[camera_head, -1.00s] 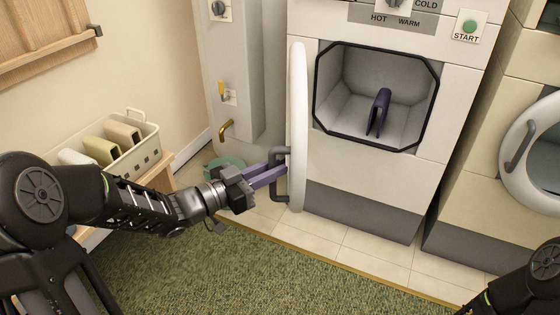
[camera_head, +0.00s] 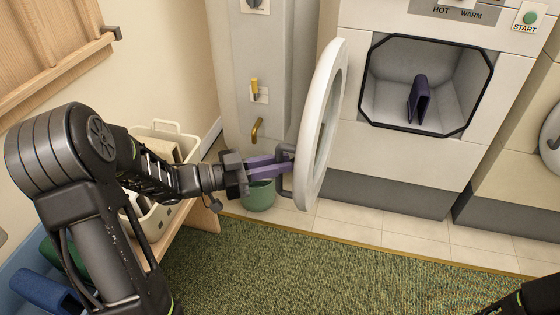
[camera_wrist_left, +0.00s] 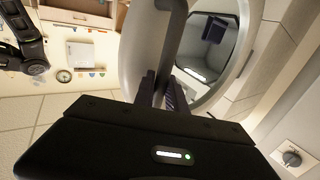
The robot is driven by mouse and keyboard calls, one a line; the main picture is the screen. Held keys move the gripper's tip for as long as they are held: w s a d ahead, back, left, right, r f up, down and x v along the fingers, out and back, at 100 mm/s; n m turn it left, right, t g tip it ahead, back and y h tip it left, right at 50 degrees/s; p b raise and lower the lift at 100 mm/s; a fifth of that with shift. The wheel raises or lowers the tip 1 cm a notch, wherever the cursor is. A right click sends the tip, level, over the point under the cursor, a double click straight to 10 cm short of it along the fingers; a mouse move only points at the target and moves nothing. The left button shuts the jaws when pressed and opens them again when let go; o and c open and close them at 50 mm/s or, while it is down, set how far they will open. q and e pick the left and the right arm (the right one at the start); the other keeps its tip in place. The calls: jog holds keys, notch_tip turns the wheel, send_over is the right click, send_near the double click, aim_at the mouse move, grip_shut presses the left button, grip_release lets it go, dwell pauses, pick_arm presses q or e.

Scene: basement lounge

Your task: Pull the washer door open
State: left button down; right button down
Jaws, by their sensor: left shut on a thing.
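The washer (camera_head: 345,180) stands at the centre with its square, black-rimmed opening showing. Its round white door (camera_head: 314,125) is swung out to the left of the opening, seen nearly edge-on. My left gripper (camera_head: 284,165) is shut on the grey door handle (camera_head: 285,184) at the door's left side. The left wrist view shows the fingers (camera_wrist_left: 163,92) around the handle bar (camera_wrist_left: 170,45), with the door ring beyond. A dark purple folded cloth (camera_head: 418,99) stands inside the drum. My right arm shows only at the bottom right corner; its gripper is out of view.
A green bucket (camera_head: 259,196) stands on the tiles below my left gripper. A cream basket (camera_head: 157,213) with folded items sits on a wooden bench at left. Another front-loading machine (camera_head: 520,150) is at right. Green carpet (camera_head: 330,265) in front is clear.

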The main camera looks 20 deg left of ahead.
pick_arm(q)
jog(key=shift+w+r, duration=0.1)
jog(key=shift+w, duration=0.05)
jog(key=c, duration=1.4)
grip_release()
jog(key=shift+o, duration=0.2)
jog(key=shift+a, duration=0.1)
jog(key=p+v, duration=0.2)
jog(key=v, duration=0.5)
jog(key=shift+s+a, duration=0.15)
jog(key=shift+s, duration=0.1)
